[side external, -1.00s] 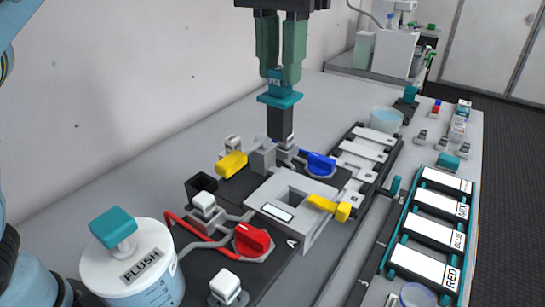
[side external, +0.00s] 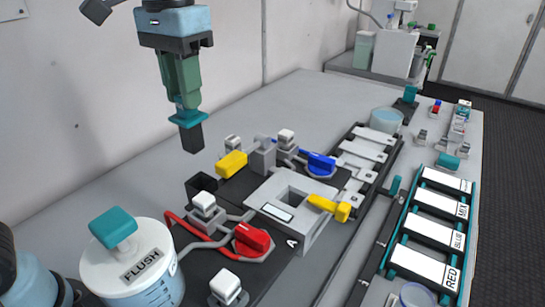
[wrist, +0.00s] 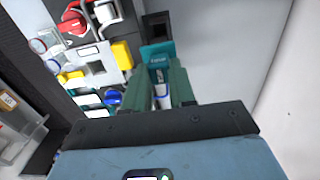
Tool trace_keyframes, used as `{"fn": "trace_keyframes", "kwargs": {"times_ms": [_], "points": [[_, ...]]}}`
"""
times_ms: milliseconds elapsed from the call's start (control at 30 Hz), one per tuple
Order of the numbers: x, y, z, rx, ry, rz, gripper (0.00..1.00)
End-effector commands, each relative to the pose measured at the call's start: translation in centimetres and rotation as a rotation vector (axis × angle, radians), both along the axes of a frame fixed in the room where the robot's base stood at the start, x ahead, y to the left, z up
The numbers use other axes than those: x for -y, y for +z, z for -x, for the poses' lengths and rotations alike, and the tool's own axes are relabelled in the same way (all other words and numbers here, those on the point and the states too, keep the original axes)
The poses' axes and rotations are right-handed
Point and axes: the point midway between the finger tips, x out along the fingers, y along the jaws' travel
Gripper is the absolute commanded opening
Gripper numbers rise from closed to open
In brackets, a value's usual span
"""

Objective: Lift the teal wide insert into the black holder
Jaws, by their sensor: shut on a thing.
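My gripper (side external: 183,97) is shut on the teal wide insert (side external: 189,117), which has a teal collar and a dark block below it. The insert hangs upright or nearly so, clear of the bench. In the wrist view, my gripper (wrist: 161,92) has its green fingers on both sides of the insert (wrist: 157,50), whose labelled top faces the camera. The black holder (side external: 201,185) is a small open square box at the left of the dark base. In the side view the insert is above and slightly left of it, apart from it; exact alignment is unclear.
Near the holder are a white-capped post (side external: 204,203), a yellow handle (side external: 232,165) and a red knob (side external: 252,240). A grey block with a square opening (side external: 292,207) stands to the right. The FLUSH jar (side external: 132,262) is in front. The bench behind is clear.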

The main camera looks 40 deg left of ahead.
Motion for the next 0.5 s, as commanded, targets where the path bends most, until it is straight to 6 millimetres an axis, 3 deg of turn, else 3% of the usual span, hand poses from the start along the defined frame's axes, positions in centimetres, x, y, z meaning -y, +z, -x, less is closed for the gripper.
{"fn": "trace_keyframes", "kwargs": {"times_ms": [500], "points": [[0.0, -4.7, 0.0, 0.000, 0.000, 0.000, 0.00]]}}
